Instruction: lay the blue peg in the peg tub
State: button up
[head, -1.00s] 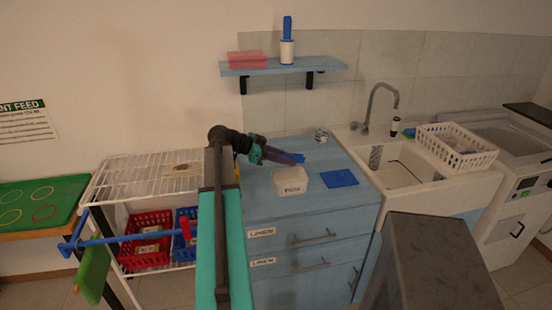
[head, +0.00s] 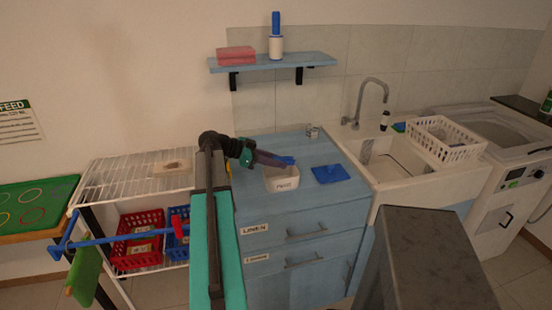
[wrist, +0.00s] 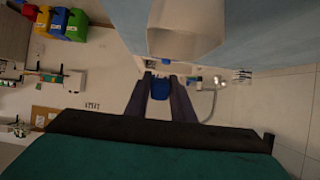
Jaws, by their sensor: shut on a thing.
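My gripper (head: 284,160) is shut on the blue peg (head: 289,160). In the head view they overlap the tub's back rim, and the peg appears above the opening; the exact height is unclear. In the wrist view the peg (wrist: 160,88) sits between the two dark fingers. The tub's inside is mostly hidden.
A blue cloth (head: 330,174) lies right of the tub on the cabinet top (head: 330,205). A small jar (head: 313,131) stands at the back. The sink (head: 400,165) and a white basket (head: 445,138) are to the right, a wire rack (head: 125,178) to the left.

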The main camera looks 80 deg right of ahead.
jog(key=shift+f, duration=1.6)
jog(key=o, duration=0.9)
jog(key=shift+w, duration=0.1)
jog(key=shift+b+v, duration=1.7)
jog(key=shift+v, duration=5.1)
jog(key=shift+r, duration=0.1)
